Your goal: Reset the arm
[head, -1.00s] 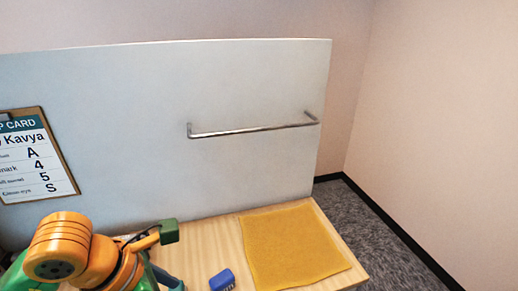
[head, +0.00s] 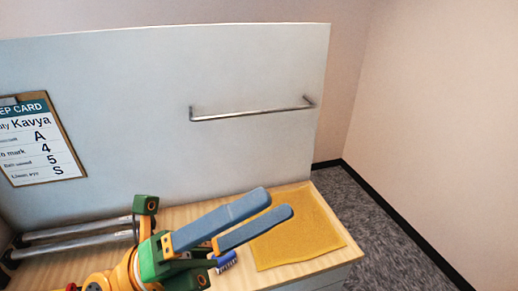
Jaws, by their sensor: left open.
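My left gripper (head: 280,203) reaches in from the lower left above the wooden counter (head: 185,213). Its two blue-grey fingers are apart with nothing between them, pointing up and to the right, over part of the yellow cloth. The green and orange gripper body shows at the bottom. My right gripper is not in the head view.
A yellow cloth (head: 320,240) lies flat on the counter's right end. A small blue object (head: 227,260) is partly hidden behind the gripper. Metal rollers (head: 75,231) lie at left. A card on a clipboard (head: 40,150) and a metal rail (head: 250,115) are on the grey panel.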

